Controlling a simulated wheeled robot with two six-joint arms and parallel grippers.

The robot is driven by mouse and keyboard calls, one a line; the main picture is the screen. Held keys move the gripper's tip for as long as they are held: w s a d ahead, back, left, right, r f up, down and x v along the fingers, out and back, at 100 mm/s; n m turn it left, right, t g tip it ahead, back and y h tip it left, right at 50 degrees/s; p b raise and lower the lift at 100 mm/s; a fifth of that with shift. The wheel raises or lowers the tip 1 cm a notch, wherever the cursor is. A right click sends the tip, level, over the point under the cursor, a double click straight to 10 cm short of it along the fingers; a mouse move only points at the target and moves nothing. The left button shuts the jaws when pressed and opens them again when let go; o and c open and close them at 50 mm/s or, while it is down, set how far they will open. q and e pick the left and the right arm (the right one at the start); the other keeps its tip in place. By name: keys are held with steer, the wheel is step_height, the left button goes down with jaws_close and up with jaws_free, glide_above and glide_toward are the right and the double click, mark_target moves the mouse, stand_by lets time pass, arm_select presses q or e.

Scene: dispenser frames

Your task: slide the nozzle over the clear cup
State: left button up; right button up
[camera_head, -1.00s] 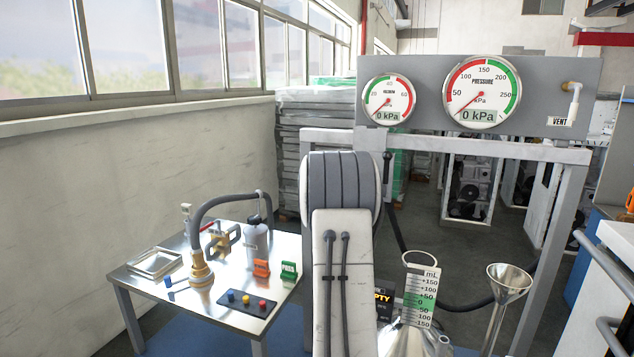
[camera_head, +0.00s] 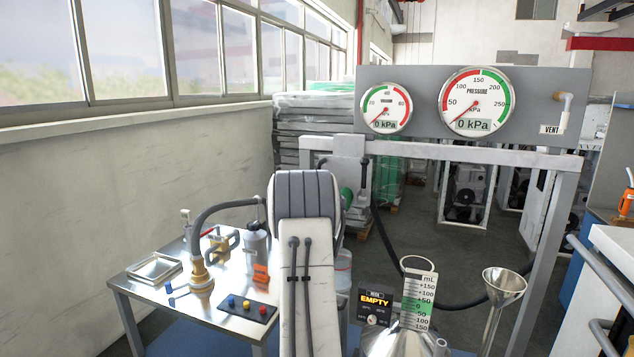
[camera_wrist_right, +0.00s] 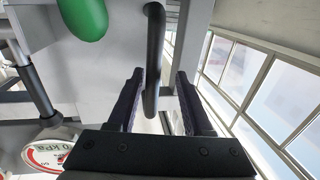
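A clear cylinder (camera_head: 343,270), seemingly the clear cup, stands upright below a grey block (camera_head: 349,172) and is partly hidden by my arm. The grey block carries a green rounded part (camera_head: 347,198) and a dark upright lever (camera_head: 365,177). I cannot tell for certain which part is the nozzle. In the right wrist view, my right gripper (camera_wrist_right: 160,95) is open, with a black bent bar (camera_wrist_right: 153,60) between its fingers and gaps on both sides. The green part (camera_wrist_right: 83,15) also shows there. In the head view this gripper is hidden behind my arm. My left gripper is out of view.
A metal table (camera_head: 150,290) at left holds a hose with a brass fitting (camera_head: 200,270), a tray (camera_head: 154,267) and a button panel (camera_head: 246,308). A gauge frame (camera_head: 460,150) stands behind. An EMPTY display (camera_head: 375,300), a funnel (camera_head: 504,282) and a scaled vessel (camera_head: 417,300) are at right.

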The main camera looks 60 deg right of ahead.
steer(key=shift+s, duration=0.2)
steer(key=shift+a+f, duration=0.1)
steer(key=shift+a, duration=0.05)
steer(key=b+v, duration=0.4)
steer(key=v, duration=0.6)
steer(key=shift+a, duration=0.1)
